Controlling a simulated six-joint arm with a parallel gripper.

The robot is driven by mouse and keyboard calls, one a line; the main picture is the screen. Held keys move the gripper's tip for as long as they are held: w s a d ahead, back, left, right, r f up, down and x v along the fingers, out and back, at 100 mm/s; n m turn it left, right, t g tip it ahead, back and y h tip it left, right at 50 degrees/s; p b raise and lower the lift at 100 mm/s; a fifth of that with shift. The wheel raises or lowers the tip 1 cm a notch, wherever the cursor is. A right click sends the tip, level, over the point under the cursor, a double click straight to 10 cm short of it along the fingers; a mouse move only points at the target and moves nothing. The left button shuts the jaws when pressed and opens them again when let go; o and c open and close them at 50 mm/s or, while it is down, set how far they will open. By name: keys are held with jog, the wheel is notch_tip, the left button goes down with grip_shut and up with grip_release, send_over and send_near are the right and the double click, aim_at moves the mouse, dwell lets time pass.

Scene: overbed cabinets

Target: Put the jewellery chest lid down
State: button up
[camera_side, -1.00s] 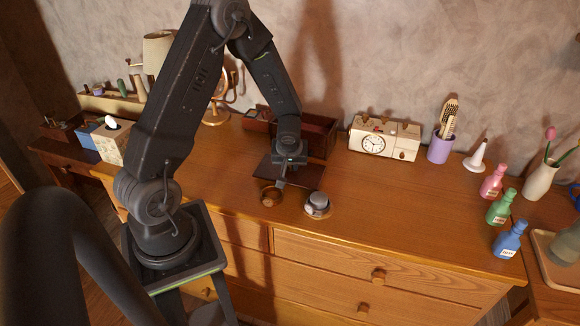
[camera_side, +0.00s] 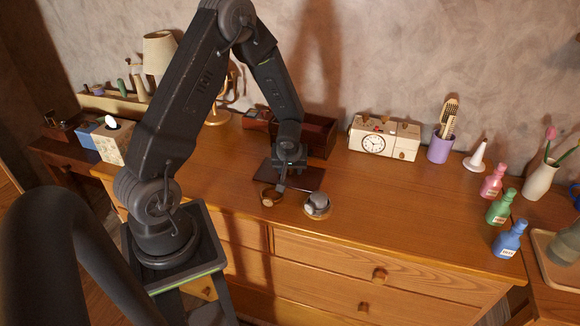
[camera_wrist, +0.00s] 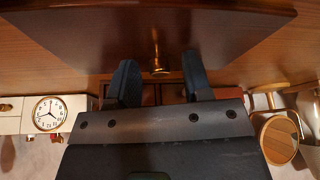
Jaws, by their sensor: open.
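The jewellery chest (camera_side: 318,137) is a dark reddish-brown wooden box at the back of the dresser, partly hidden by my arm. A dark flat panel, which looks like its lid (camera_side: 312,180), extends in front of the box. Whether it rests on the dresser top is unclear. In the wrist view the lid (camera_wrist: 80,25) spans the top, with a small brass knob (camera_wrist: 158,62) at its edge. My gripper (camera_side: 282,186) is over the lid's front part. In the wrist view its fingers (camera_wrist: 160,84) are apart, with the knob appearing between them; contact cannot be seen.
A brown ring-shaped item (camera_side: 270,197) and a watch on a round stand (camera_side: 317,206) sit close in front of the lid. A cream clock (camera_side: 374,144) stands right of the chest, then a purple cup (camera_side: 440,149). The dresser's right middle is clear.

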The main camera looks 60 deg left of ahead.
jog(key=shift+r, duration=0.1)
jog(key=s+d+r+m+t, duration=0.1)
jog(key=s+d+r+m, duration=0.1)
jog(key=d+r, duration=0.4)
jog(key=s+d+r+m+h, duration=0.1)
jog(key=s+d+r, duration=0.2)
jog(key=r, duration=0.6)
jog(key=s+d+r+m+t, duration=0.1)
jog(key=s+d+r+m, duration=0.1)
jog(key=d+r, duration=0.4)
jog(key=s+d+r+m+t+h, duration=0.1)
jog(key=s+d+r+m+h, duration=0.2)
jog(key=s+d+r+m, duration=0.4)
jog(key=shift+s+d, duration=0.3)
jog(key=shift+s, duration=0.65)
